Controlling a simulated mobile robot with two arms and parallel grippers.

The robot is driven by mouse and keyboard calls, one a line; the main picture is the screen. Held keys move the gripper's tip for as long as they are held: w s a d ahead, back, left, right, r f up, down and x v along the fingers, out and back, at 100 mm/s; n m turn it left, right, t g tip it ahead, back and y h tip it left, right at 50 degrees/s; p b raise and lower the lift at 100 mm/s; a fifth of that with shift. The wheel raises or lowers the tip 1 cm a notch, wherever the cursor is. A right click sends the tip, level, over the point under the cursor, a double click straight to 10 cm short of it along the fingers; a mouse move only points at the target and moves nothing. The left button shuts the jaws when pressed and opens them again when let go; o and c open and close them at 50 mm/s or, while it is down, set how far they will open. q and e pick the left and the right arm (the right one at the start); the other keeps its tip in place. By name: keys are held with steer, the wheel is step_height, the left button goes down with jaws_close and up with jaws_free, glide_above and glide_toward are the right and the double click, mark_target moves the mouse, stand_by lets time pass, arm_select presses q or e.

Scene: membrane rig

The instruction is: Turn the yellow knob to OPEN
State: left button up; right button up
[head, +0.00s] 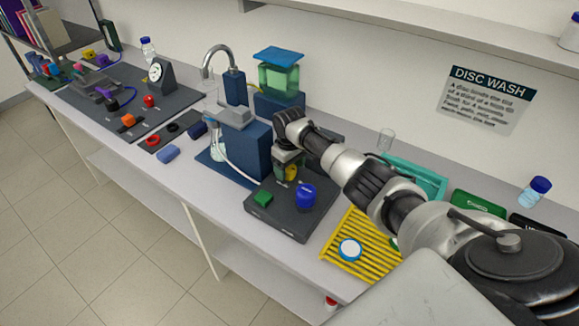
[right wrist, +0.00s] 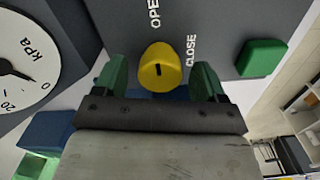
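The yellow knob (right wrist: 158,66) shows in the right wrist view on a dark grey panel, between the labels OPEN and CLOSE. A short black mark is on its face; I cannot tell surely which label it points at. My right gripper (right wrist: 161,80) is open, with one green finger on each side of the knob and visible gaps between. In the head view my right gripper (head: 287,172) reaches down to the dark panel, and part of the yellow knob (head: 291,173) shows beside it. My left gripper is not in view.
A green block-shaped control (right wrist: 262,58) and a pressure gauge (right wrist: 22,70) flank the knob. A blue knob (head: 305,195) sits on the dark base (head: 290,222). A blue pump unit (head: 246,150) stands close left; a yellow rack (head: 365,248) lies right.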

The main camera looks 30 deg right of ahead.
mark_target(290, 167)
step_height(290, 167, up, 11)
steer(key=b, duration=0.2)
steer(key=shift+f, duration=0.15)
stand_by(0.3)
steer(key=shift+f, duration=0.1)
stand_by(0.3)
